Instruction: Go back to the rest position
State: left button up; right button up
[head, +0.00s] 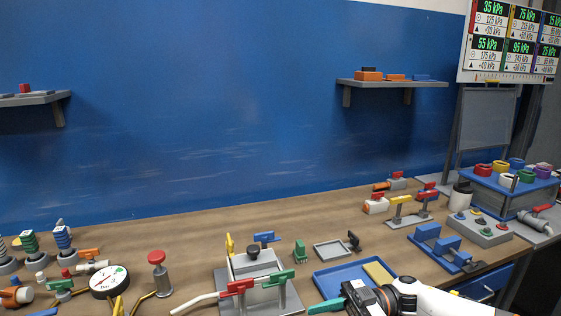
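My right arm comes in at the bottom right, white with a black wrist. Its gripper (336,304) is low at the bottom edge, by the front of a blue tray (328,283). A teal piece shows at its tip; I cannot tell whether this is a finger or something held, nor how far apart the fingers are. My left gripper is not in view. No marked rest position can be seen.
A grey cell stand (256,265) with red and green valve handles stands left of the tray. A round gauge (109,281) and a red-knobbed post (158,272) stand further left. A blue block fixture (440,246) and a grey button box (482,228) stand right.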

jog(key=a+f+m+t+h, duration=0.1)
jog(key=a+f+m+t, duration=0.2)
jog(key=a+m+t, duration=1.1)
jog(key=s+d+f+m+t+h, duration=0.1)
jog(key=s+d+f+m+h, duration=0.1)
jog(key=s+d+f+h, duration=0.35)
jog(key=s+d+f+m+h, duration=0.2)
jog(key=d+f+h, duration=0.3)
jog(key=d+h, duration=0.3)
jog(key=s+d+f+m+g+h, duration=0.1)
jog(key=s+d+f+g+h, duration=0.15)
jog(key=s+d, duration=0.5)
jog(key=s+d+f+m+g+h, duration=0.15)
jog(key=s+d+g, duration=0.3)
jog(key=s, duration=0.55)
notch_tip(320, 180, down, 26)
jog(key=r+n+g, duration=0.1)
jog(key=s+d+f+g, duration=0.1)
jog(key=s+d+f, duration=0.2)
jog(key=s+f, duration=1.4)
jog(key=shift+s+f+y, duration=0.35)
jog(key=shift+s+f, duration=0.05)
jog(key=shift+f, duration=0.15)
